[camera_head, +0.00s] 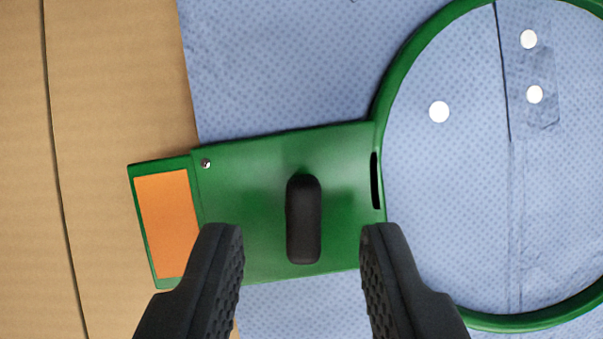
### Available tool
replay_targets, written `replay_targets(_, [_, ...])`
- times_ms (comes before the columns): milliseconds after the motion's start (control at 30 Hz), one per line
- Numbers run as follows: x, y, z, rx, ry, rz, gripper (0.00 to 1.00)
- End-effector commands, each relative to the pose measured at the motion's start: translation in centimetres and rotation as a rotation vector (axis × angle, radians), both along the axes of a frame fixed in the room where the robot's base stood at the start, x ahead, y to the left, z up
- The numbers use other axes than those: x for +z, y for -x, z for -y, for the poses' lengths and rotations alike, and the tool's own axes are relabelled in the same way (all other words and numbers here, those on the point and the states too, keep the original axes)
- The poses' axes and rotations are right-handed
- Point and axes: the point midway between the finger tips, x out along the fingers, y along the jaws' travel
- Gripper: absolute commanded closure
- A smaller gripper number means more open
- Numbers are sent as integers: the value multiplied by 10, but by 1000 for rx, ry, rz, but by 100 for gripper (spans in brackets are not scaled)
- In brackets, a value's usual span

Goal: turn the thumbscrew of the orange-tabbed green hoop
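The green hoop (397,68) lies over blue dotted cloth at the right, its right side cut off by the picture edge. Its flat green plate (250,220) extends left and ends in an orange tab (168,223). A black, rounded, elongated thumbscrew (303,220) stands on the middle of the plate, its long side running up and down in the picture. My gripper (303,255) is open, with one dark finger on each side of the thumbscrew's lower end. Clear gaps show between both fingers and the thumbscrew, and nothing is held.
Blue cloth (290,65) with white buttons (439,112) spreads behind the hoop and inside it. A brown, cardboard-like surface (110,80) with a dark seam fills the left side. A small screw (205,163) sits at the plate's upper left. No obstacle shows between the fingers and thumbscrew.

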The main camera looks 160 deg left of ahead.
Motion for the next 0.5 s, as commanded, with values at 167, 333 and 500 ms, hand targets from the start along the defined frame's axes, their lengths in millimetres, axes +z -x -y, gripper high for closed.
replay_targets(167, [-12, -5, 2, 0, -2, 2, 67])
replay_targets(333, [-15, -6, 3, 0, -2, 2, 67])
replay_targets(500, [-15, -6, 3, 0, -2, 2, 67])
